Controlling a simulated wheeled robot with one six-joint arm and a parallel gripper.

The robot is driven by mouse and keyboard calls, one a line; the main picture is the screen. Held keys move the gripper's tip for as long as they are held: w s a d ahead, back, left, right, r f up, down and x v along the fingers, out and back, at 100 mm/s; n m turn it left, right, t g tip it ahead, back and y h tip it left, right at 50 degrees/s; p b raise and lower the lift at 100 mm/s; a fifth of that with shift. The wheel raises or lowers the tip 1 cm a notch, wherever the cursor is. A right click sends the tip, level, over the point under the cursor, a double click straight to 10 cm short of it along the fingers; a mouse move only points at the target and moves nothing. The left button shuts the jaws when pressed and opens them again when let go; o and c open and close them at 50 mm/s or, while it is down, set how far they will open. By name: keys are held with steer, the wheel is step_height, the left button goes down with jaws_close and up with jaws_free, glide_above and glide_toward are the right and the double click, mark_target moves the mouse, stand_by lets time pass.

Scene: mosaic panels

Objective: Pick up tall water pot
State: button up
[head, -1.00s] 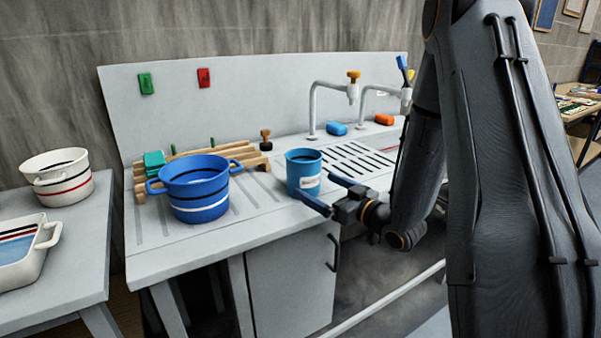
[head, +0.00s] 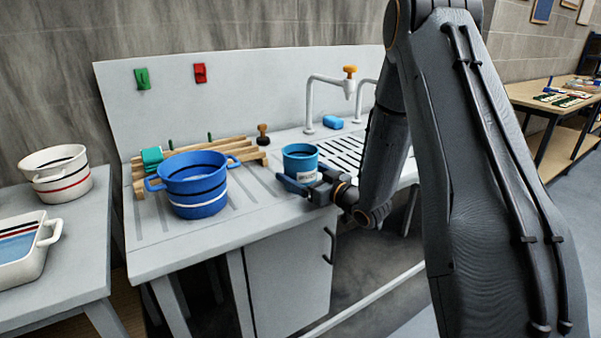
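The tall water pot, a teal-blue cylinder with a pale label (head: 300,160), stands upright on the grey sink counter (head: 240,225), right of the wide blue pot. My gripper (head: 306,182) is low at the pot's front right. One finger crosses in front of the pot's lower part; the other shows near its right side. The fingers look spread, with the label showing between them. The pot's base is hidden behind the gripper, and I cannot tell whether the fingers touch it.
A wide blue pot with handles (head: 197,186) stands close on the left. Behind it is a wooden rack (head: 230,153) with a green block (head: 152,158). A tap (head: 330,82) and blue sponge (head: 333,122) are behind. White striped vessels (head: 58,172) stand on the left table.

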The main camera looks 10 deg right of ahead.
steer(key=c, duration=1.1)
steer(key=shift+c, duration=0.4)
steer(key=shift+r, duration=0.15)
